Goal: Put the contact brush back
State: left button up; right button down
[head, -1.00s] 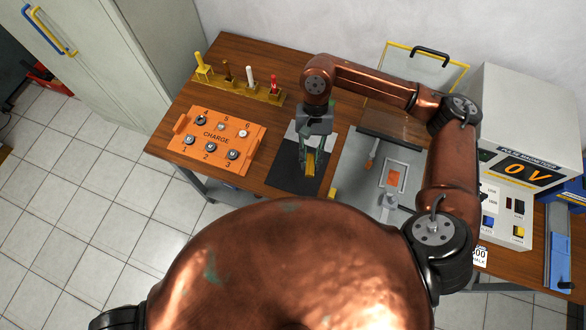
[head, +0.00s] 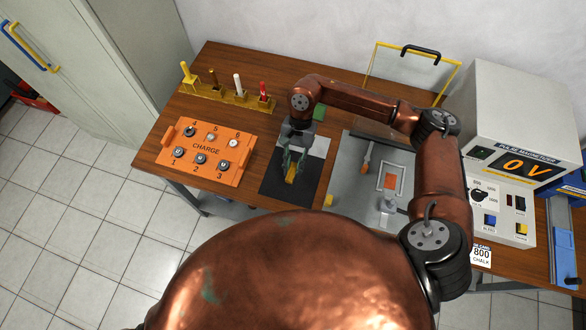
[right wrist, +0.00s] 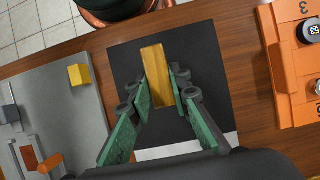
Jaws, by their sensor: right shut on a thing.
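My right gripper (head: 293,166) is over the black mat (head: 277,187) at the middle of the table. It is shut on a gold-brown bar (right wrist: 155,62), which stands out past the green fingers in the right wrist view. The bar also shows in the head view (head: 291,174). I cannot tell for sure that this bar is the contact brush, nor whether it touches the mat. A yellow rack (head: 211,93) at the back left holds several upright pieces: yellow, brown, white and red. My left gripper is not in view.
The orange CHARGE box (head: 206,150) with several knobs lies left of the mat. Right of it a grey plate (head: 352,180) carries an orange-handled tool (head: 367,154) and an orange-centred frame. The magnetizer (head: 510,130) reads 0 V.

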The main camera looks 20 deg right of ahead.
aim_at(293, 166)
jog(key=shift+w+d+f, duration=0.2)
jog(key=shift+w+f, duration=0.3)
jog(key=shift+f, duration=0.15)
jog(key=shift+w+d+f, duration=0.15)
jog(key=shift+w+f, duration=0.35)
jog(key=shift+f, duration=1.7)
jog(key=shift+f, duration=0.1)
jog(key=c, duration=1.8)
grip_release()
jog(key=shift+o, duration=0.2)
jog(key=v, duration=1.2)
jog(key=shift+b, duration=0.3)
